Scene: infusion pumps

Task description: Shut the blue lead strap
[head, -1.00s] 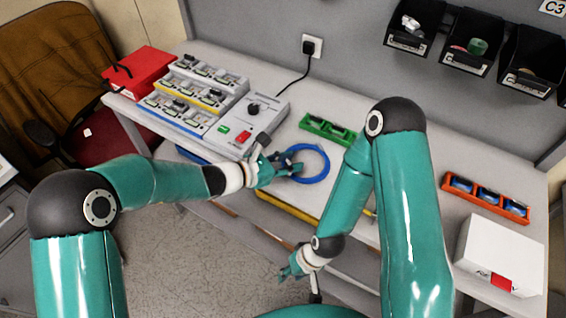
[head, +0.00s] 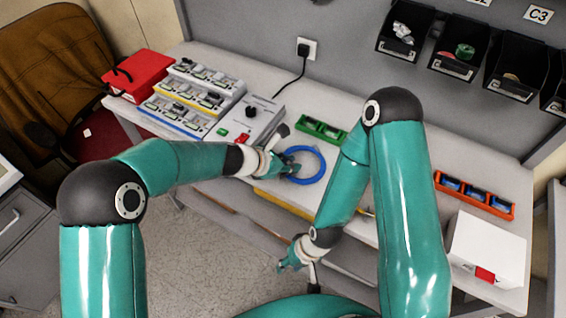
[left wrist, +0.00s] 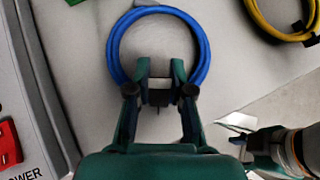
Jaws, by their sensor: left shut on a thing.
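The blue lead is a coiled ring (head: 322,165) lying on the bench, right of the grey control box. It also shows in the left wrist view (left wrist: 204,50), with its near side between and behind my fingers. My left gripper (head: 290,169) is at the near left side of the coil, shut on a small dark piece there, apparently the strap (left wrist: 158,97). The fingers hide most of the strap, so I cannot tell how it sits. My right gripper (head: 286,265) is low, off the bench's front edge, apart from the coil; its jaws are too small to read.
The control box (head: 250,120) with red and green buttons stands left of the coil. A green tray (head: 320,130) is behind it. A yellow lead (left wrist: 272,22) lies to the right in the wrist view. An orange rack (head: 475,195) and a white box (head: 488,250) are farther right.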

